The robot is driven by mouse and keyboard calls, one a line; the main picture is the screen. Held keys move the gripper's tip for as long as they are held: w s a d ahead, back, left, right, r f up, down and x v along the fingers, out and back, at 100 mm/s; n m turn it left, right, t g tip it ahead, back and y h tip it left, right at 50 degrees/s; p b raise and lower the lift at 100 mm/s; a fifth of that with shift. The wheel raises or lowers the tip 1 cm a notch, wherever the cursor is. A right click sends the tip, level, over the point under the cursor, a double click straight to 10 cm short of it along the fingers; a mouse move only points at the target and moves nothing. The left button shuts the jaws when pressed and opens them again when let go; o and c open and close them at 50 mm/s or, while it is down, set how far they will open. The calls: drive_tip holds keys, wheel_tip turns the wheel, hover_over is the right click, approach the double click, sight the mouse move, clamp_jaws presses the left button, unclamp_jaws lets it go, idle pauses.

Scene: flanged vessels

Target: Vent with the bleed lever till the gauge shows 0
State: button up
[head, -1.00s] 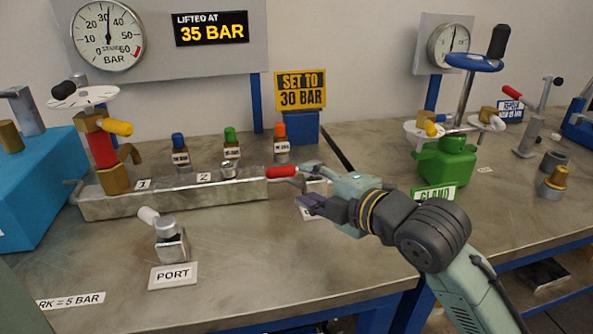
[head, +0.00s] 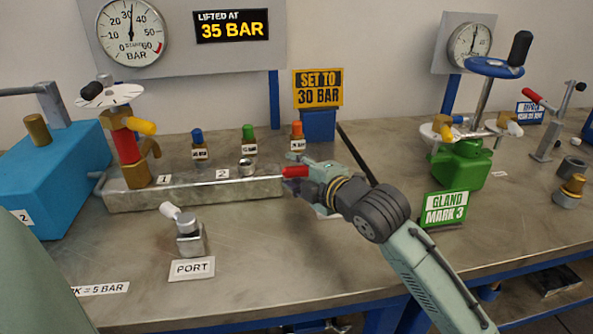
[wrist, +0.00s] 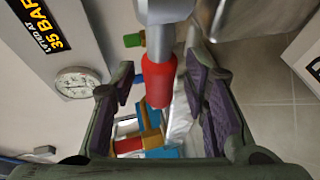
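The bleed lever shows a red grip (head: 294,171) at the right end of the long metal block (head: 200,193). In the wrist view the red grip (wrist: 158,80) lies between my two fingers, with gaps on both sides. My gripper (head: 305,178) is open around it; the wrist view also shows my gripper (wrist: 160,105) with its fingers wide apart. Part of the lever is hidden behind my gripper in the head view. The gauge (head: 131,32) has its needle near 30 bar; it also shows in the wrist view (wrist: 77,84).
A display (head: 231,26) reads "LIFTED AT 35 BAR". A yellow sign (head: 318,88) reads "SET TO 30 BAR". A small port valve (head: 188,235) stands in front of the block. A green gland valve (head: 462,165) stands to the right. The front middle of the bench is clear.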

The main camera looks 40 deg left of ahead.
clamp_jaws()
idle(0.3)
idle(0.4)
